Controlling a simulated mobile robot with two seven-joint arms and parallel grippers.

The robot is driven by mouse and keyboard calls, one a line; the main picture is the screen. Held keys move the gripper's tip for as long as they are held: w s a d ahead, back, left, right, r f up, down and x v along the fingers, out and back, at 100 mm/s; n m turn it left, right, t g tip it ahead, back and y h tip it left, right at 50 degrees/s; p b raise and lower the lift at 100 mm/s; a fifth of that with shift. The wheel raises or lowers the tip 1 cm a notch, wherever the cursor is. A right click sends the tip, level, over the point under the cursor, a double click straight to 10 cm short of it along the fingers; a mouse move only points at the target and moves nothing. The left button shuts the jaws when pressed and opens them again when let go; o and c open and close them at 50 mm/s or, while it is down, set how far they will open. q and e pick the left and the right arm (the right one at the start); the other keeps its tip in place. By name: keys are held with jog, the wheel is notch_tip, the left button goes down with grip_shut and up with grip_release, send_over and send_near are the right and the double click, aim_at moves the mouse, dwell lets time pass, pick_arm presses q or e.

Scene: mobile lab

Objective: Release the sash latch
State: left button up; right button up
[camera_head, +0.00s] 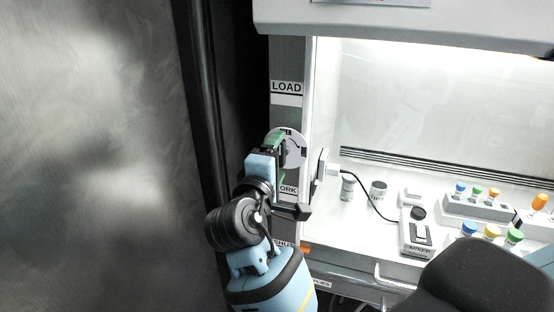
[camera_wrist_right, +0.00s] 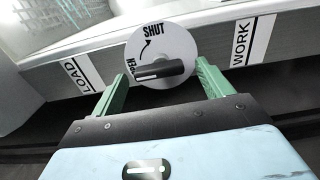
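The sash latch is a round white dial (camera_head: 297,150) on the hood's left post, between the LOAD and WORK labels. In the right wrist view the dial (camera_wrist_right: 153,24) reads SHUT with a curved arrow, and a dark bar-shaped knob (camera_wrist_right: 160,71) lies across it. My right gripper (camera_head: 279,148) is up at the dial and hides part of it. In the wrist view its green fingers (camera_wrist_right: 162,76) are open, one at each end of the knob, with a small gap showing on each side. My left gripper is not in view.
The LOAD label (camera_head: 286,87) is above the dial; WORK and SHUT labels are below, partly covered by my arm. The raised sash (camera_head: 420,20) leaves the hood open. Inside stand a corded device (camera_head: 417,235), small jars (camera_head: 378,191) and vial racks (camera_head: 478,206). A dark wall is left.

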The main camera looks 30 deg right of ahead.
dwell(0.3)
jog(key=m, duration=0.9)
jog(key=shift+s+d+r, duration=0.1)
jog(key=shift+d, duration=0.05)
jog(key=m, duration=0.4)
jog(key=shift+m, duration=0.3)
jog(key=m, duration=0.4)
jog(key=shift+s+d+m, duration=0.1)
jog(key=shift+m, duration=0.3)
jog(key=f+v, duration=0.1)
jog(key=v, duration=0.7)
jog(key=s+f+n+g+y, duration=0.2)
jog(key=s+f+n+y, duration=0.2)
jog(key=f, duration=1)
jog(key=s+d+f+n+g+y, duration=0.1)
jog(key=s+f+n+y, duration=0.4)
jog(key=f, duration=0.9)
jog(key=shift+s+g+y+b, duration=0.3)
jog(key=shift+g+b, duration=0.1)
jog(key=shift+g, duration=0.4)
